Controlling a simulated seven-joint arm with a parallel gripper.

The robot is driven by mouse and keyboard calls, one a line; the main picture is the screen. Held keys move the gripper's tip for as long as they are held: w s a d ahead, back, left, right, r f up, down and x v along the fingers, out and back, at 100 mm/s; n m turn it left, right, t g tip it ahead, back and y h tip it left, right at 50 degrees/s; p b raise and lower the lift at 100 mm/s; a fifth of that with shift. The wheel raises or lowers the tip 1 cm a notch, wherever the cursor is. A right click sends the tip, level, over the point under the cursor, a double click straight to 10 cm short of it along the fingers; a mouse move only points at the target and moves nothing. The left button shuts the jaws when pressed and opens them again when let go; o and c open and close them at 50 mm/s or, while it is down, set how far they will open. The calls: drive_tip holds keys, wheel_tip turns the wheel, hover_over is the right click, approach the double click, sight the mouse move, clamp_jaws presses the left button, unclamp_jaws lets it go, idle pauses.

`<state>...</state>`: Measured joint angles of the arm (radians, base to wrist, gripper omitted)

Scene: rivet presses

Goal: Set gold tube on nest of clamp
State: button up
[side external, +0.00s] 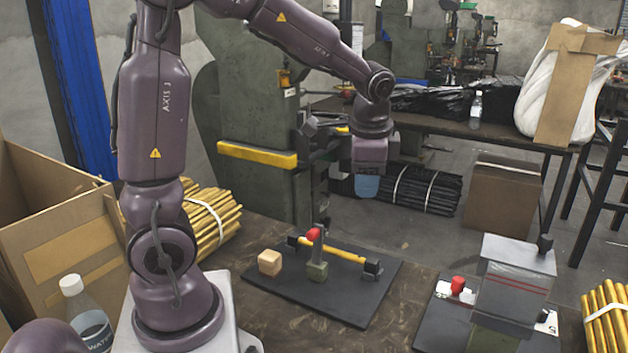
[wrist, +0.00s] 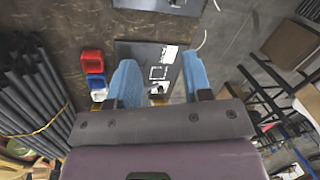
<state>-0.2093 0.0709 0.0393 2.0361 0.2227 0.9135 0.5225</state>
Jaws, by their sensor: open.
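In the side view a gold tube (side external: 341,251) lies across a dark plate, its ends at two small black supports (side external: 372,267). I cannot tell how firmly the tube is seated. My gripper (side external: 367,187) is above and behind the plate, apart from the tube. In the wrist view my gripper (wrist: 160,80) has its blue fingers wide apart, with nothing held between them.
A wooden block (side external: 269,263) sits at the plate's left. A grey press-like fixture (side external: 514,270) stands to the right. Gold tube bundles (side external: 213,228) lie at both sides. The wrist view shows coloured bins (wrist: 92,62), dark tubes (wrist: 30,90) and a marked dark plate (wrist: 128,50).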

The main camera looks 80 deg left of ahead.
drive_tip(key=s+d+r+n+t+h, duration=0.2)
drive_tip(key=s+d+r+n+t, duration=0.2)
drive_tip(key=s+d, duration=0.7)
drive_tip(key=shift+s+d+r+n+t, duration=0.15)
drive_tip(key=shift+s+r+n+t, duration=0.15)
drive_tip(key=shift+s+r, duration=0.65)
